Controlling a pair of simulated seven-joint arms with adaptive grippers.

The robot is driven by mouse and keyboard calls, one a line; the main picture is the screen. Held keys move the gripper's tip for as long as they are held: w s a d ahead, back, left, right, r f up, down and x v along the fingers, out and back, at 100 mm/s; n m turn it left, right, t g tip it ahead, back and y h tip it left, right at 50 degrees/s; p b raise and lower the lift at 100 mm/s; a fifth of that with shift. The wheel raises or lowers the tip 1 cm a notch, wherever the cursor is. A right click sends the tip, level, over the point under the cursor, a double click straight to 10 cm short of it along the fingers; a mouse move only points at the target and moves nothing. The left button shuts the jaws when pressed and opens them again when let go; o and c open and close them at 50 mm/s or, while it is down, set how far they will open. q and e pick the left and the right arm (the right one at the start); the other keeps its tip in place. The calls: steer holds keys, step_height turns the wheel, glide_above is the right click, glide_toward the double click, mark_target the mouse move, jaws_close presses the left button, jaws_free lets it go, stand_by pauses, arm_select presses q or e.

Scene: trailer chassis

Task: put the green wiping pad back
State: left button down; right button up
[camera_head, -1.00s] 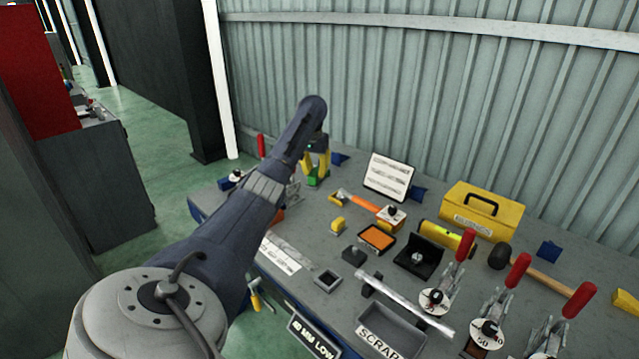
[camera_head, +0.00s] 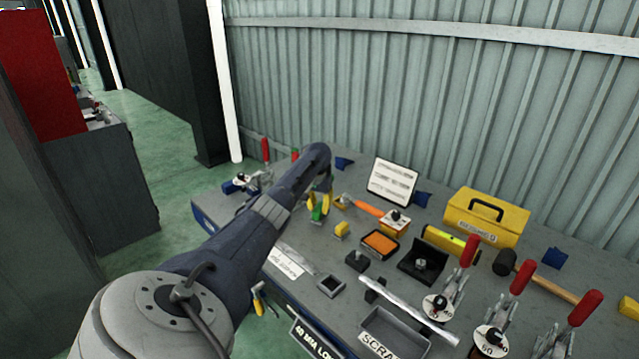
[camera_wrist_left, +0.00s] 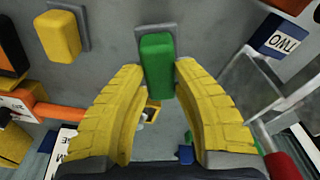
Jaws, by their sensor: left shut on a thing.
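The green wiping pad (camera_head: 316,214) is between the yellow fingertips of my left gripper (camera_head: 320,206), low over the far left part of the bench. In the left wrist view the green pad (camera_wrist_left: 158,66) shows as a green block between the fingertips of the left gripper (camera_wrist_left: 157,74). A flat dark grey piece (camera_wrist_left: 152,29) shows at the pad's far end; I cannot tell whether the pad touches it. The yellow pad (camera_head: 342,229) sits beside it on the bench, on a similar grey base. My right gripper is not in view.
A red-handled clamp (camera_head: 265,152) stands at the left end. A yellow toolbox (camera_head: 487,216) and more clamps occupy the right side. A corrugated wall closes the back.

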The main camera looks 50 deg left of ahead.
mark_target(318, 210)
arm_select(q)
steer(key=shift+f, duration=0.6)
steer(key=shift+f, duration=0.15)
steer(key=c, duration=1.1)
jaws_free()
steer(key=r, duration=0.4)
steer(key=s+r, duration=0.1)
steer(key=r, duration=0.3)
steer(key=d+r, duration=0.1)
steer(key=r, duration=0.3)
steer(key=shift+s+r, duration=0.1)
steer(key=shift+s, duration=0.2)
steer(key=shift+a, duration=0.1)
